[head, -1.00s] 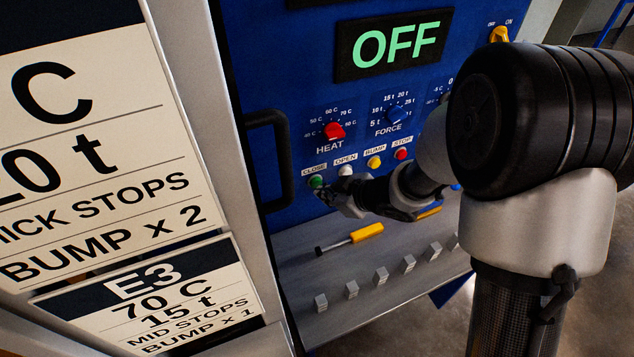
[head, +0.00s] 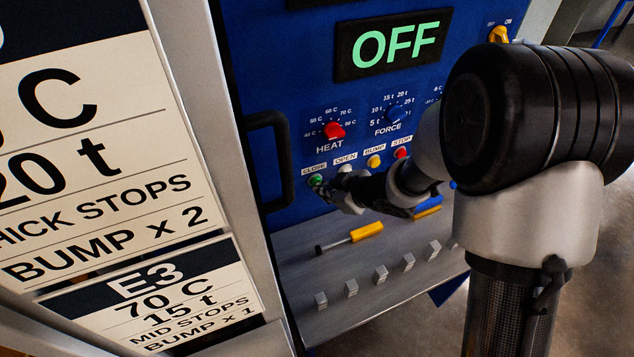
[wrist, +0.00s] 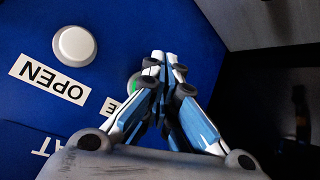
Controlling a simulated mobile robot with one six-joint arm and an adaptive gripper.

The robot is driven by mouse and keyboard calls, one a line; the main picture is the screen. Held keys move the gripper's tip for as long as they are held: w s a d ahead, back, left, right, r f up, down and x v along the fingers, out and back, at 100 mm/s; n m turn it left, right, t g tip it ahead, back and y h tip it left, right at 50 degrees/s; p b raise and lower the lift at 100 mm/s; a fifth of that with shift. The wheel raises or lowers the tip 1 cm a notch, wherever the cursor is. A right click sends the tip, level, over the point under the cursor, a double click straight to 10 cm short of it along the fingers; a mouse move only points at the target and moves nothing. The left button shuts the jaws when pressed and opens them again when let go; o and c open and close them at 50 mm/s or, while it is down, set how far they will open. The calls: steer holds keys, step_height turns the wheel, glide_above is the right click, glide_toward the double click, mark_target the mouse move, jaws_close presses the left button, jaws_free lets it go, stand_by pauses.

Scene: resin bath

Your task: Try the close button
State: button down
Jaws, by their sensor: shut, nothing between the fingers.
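The green close button (head: 315,181) sits at the left end of the button row on the blue panel, under its CLOSE label (head: 314,169). My gripper (head: 322,189) is shut and empty, with its tips right at the green button. In the wrist view the fingertips (wrist: 160,60) overlap the green button (wrist: 134,83), which is mostly hidden behind them. I cannot tell whether the tips touch it or whether it is pressed. The display (head: 394,44) reads OFF in green letters.
The white OPEN button (head: 345,169), yellow BUMP button (head: 374,162) and red STOP button (head: 401,153) run to the right. A black handle (head: 268,160) stands at the left. Below, a grey ledge holds a yellow-handled screwdriver (head: 366,232) and several small metal blocks (head: 380,274).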

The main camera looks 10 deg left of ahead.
steer(key=shift+w+a, duration=0.15)
stand_by(0.5)
steer(key=shift+s+d, duration=0.55)
steer(key=shift+s, duration=0.25)
steer(key=shift+s+d+b, duration=0.2)
steer(key=shift+s+d, duration=0.55)
steer(key=shift+s, duration=0.25)
steer(key=shift+s+d+b, duration=0.15)
steer(key=shift+s+d, duration=0.6)
steer(key=shift+s, duration=0.25)
